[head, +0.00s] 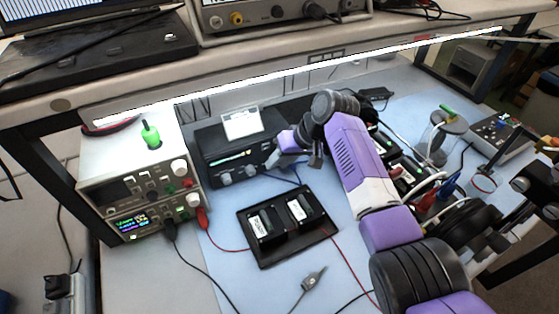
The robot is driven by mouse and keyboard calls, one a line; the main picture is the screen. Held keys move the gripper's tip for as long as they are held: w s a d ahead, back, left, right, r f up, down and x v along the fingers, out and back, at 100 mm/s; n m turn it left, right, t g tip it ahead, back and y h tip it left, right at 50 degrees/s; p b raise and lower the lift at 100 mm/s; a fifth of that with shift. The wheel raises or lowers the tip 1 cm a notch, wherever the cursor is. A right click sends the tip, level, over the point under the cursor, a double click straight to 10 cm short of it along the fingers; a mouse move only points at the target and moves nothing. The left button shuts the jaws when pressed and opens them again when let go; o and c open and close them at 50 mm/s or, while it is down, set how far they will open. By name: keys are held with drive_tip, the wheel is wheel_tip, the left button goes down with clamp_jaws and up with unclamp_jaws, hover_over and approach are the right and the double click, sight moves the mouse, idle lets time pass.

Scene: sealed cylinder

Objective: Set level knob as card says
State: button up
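A white card (241,122) stands on top of a black box (212,140) at the back of the bench. Its printing is too small to read. The box's front panel has a lit greenish strip (233,159) and knobs, one (225,178) at the left and one (250,171) further right. I cannot tell which is the level knob or read its setting. My purple arm reaches in from the lower right.
Stacked instruments (140,185) with a green-topped item stand left of the box. A black tray (288,226) with two dark blocks lies in front, with red and black cables around it. A lit shelf edge (300,78) runs above the bench.

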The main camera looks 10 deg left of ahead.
clamp_jaws()
